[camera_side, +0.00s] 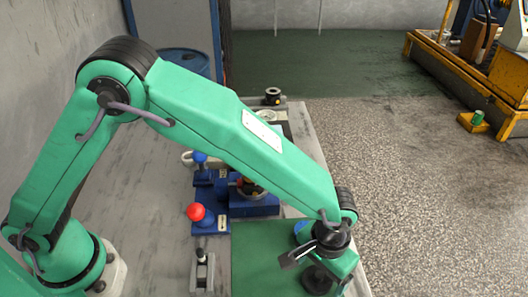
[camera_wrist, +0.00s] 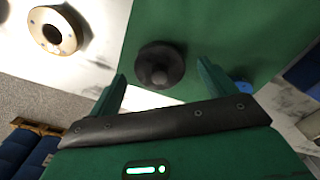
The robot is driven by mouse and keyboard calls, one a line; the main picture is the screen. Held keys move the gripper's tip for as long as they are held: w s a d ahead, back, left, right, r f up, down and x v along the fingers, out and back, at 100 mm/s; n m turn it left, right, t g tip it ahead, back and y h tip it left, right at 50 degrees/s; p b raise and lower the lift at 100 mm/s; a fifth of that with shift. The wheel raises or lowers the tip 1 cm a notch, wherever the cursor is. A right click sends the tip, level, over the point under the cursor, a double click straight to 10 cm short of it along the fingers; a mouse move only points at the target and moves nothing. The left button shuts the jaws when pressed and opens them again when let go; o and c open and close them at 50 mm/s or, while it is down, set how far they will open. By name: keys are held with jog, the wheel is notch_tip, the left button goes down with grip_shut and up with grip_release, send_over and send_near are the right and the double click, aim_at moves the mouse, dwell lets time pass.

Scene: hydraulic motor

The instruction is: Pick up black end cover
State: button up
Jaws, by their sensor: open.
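The black end cover (camera_wrist: 160,62) is a round dark disc with a raised centre, lying on the green mat (camera_wrist: 215,25) in the wrist view. My gripper (camera_wrist: 162,72) is open, with one green finger on each side of the cover's near edge and nothing held between them. In the side view the cover (camera_side: 317,281) shows as a dark round shape below my gripper (camera_side: 316,272), partly hidden by it. I cannot tell the exact height of the fingers above the mat.
A metal flanged ring (camera_wrist: 57,31) lies on the light surface beside the mat. A blue fixture (camera_side: 254,205) and a red-knobbed clamp (camera_side: 195,212) stand on the bench left of my gripper. A blue part (camera_wrist: 241,86) lies near the right finger.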

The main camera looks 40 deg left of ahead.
aim_at(318, 278)
dwell(0.5)
jog(key=c, duration=1.3)
jog(key=shift+o, duration=0.2)
jog(key=shift+r, duration=0.15)
jog(key=shift+r, duration=0.6)
jog(key=r, duration=0.1)
jog(key=s+r, duration=0.1)
jog(key=r, duration=0.1)
jog(key=shift+d+r, duration=0.1)
jog(key=shift+d, duration=0.05)
jog(key=s+d+r, duration=0.2)
jog(key=s+r, duration=0.4)
jog(key=s, duration=0.4)
jog(key=shift+s+r, duration=0.15)
jog(key=shift+s, duration=0.1)
jog(key=shift+r, duration=0.8)
jog(key=shift+w, duration=0.15)
